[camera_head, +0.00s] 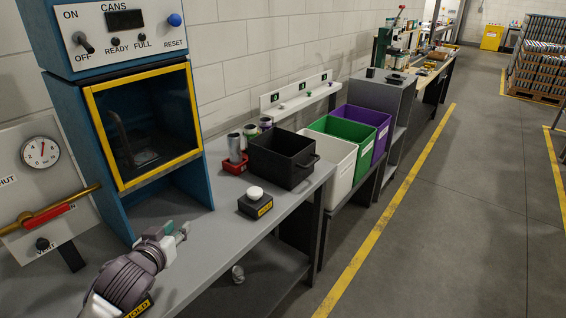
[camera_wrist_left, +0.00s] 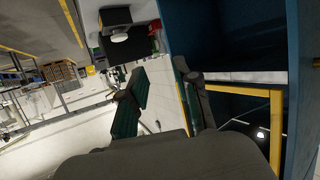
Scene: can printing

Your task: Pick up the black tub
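The black tub (camera_head: 278,168) is an open box with a handle on its right side. It stands upright on the grey bench (camera_head: 215,220), near its far right end. In the left wrist view, the dark shape beyond the fingers looks like the tub (camera_wrist_left: 126,50). My left gripper (camera_head: 178,232) is over the near part of the bench, in front of the blue cabinet, well short of the tub. In the left wrist view, its two fingers (camera_wrist_left: 165,98) stand apart with nothing between them. My right gripper is out of view.
A small black box with a white button (camera_head: 255,200) sits on the bench before the tub. A red holder with a can (camera_head: 234,162) stands left of it. White (camera_head: 335,170), green (camera_head: 362,155) and purple (camera_head: 381,122) bins stand beyond. The blue cabinet (camera_head: 165,205) rises at left.

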